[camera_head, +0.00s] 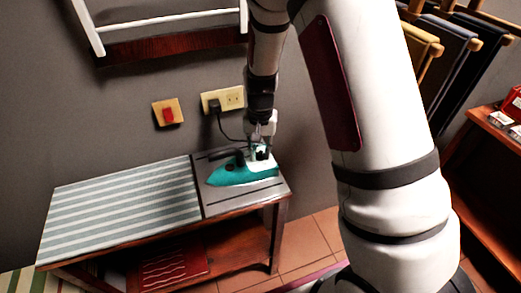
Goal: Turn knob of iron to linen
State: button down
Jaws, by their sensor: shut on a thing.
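A teal and white iron (240,172) lies flat on the grey rest plate (225,203) at the right end of an ironing table, its tip pointing left. My gripper (261,150) reaches down from above onto the upper right part of the iron. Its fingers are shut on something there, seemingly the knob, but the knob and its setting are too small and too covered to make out.
A striped ironing pad (120,208) covers the table's left part. A wall outlet (232,99) with a plugged-in cord and a red switch (168,113) are behind. A folded red cloth (173,268) lies on the lower shelf. Hanging clothes (440,55) are at right.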

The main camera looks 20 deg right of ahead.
aim_at(260, 151)
dwell(0.3)
jog(key=c, duration=1.4)
grip_release()
jog(key=shift+o, duration=0.2)
jog(key=shift+r, duration=0.15)
notch_tip(260, 151, up, 12)
